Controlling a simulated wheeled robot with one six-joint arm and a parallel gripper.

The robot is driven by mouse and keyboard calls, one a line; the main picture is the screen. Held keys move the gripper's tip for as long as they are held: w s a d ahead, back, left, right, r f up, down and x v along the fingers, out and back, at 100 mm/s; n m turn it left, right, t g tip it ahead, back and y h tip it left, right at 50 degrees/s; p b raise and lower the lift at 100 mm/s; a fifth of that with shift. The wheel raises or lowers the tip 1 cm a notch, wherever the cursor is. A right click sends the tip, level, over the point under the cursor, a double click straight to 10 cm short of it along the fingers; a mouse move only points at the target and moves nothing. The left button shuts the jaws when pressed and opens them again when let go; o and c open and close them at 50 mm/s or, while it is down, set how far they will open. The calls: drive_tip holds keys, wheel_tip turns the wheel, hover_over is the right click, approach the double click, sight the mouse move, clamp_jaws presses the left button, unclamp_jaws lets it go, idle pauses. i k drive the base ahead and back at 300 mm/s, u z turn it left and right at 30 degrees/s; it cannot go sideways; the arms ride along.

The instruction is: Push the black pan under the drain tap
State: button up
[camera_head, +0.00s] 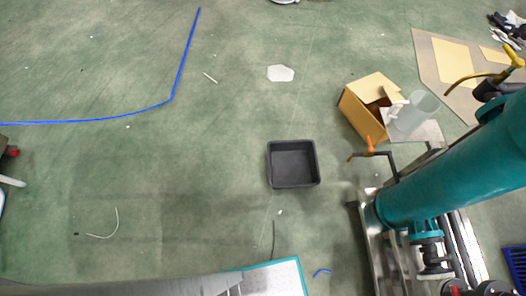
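The black pan (293,181) is a square, shallow tray lying upright and flat on the green floor, near the middle of the head view. It looks empty. A drain tap (371,152) with an orange handle and a thin dark pipe sticks out to the left from the teal machine (440,175). Its outlet end points left and lies to the right of the pan, with a strip of bare floor between them in the picture. The pan does not appear to be under the outlet. My gripper is not in view.
An open cardboard box (362,112) and a clear plastic jug (412,112) stand behind the tap. A second tap with a yellow handle (512,56) is at upper right. Blue tape (184,60) marks the floor at left. Floor left of the pan is mostly clear.

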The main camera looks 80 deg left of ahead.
sight(291, 163)
drive_tip(key=u, duration=3.95)
drive_tip(key=i, duration=3.35)
drive_tip(key=z, duration=3.65)
